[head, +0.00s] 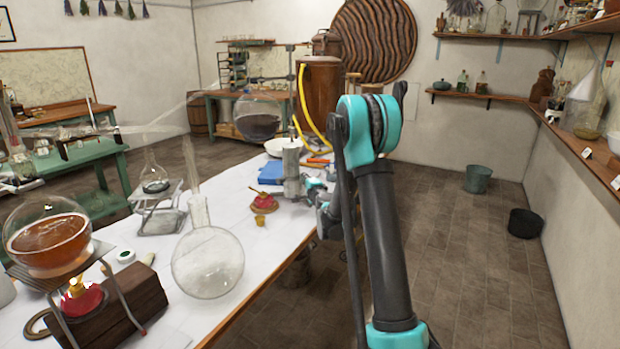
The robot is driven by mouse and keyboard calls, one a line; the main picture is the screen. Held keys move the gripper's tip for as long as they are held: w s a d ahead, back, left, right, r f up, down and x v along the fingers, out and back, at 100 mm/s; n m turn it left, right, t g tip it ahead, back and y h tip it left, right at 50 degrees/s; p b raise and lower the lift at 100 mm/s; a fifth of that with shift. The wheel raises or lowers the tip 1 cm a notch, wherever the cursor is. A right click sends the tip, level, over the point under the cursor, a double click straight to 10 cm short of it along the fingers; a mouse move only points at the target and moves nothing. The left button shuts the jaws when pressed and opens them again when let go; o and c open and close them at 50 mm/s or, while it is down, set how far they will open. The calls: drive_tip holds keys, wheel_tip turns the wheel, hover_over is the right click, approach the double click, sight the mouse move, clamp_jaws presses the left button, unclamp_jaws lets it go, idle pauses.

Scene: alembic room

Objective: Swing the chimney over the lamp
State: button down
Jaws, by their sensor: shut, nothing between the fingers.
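My gripper (306,188) is at the right side of the cylinder, low near the table edge. It is small in the picture and partly hidden by my arm; it looks shut with nothing held. Whether it touches the cylinder I cannot tell.
A round flask with dark liquid (257,118) hangs behind the cylinder, near a copper vessel (321,92) with yellow tubes. A large empty flask (208,262) and an amber flask (48,246) above another red lamp (82,297) stand nearer.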

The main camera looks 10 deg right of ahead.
sight(286, 177)
drive_tip(key=a+h, duration=0.1)
drive_tip(key=a, duration=0.2)
drive_tip(key=a+m+h, duration=0.1)
drive_tip(key=a, duration=0.3)
drive_tip(key=shift+a, duration=0.1)
drive_tip(key=w+a+m+h, duration=0.3)
drive_tip(key=w+a+h, duration=0.2)
drive_tip(key=a, duration=0.6)
drive_tip(key=shift+w+m, duration=0.3)
drive_tip(key=shift+w, duration=0.25)
drive_tip(key=shift+r, duration=0.1)
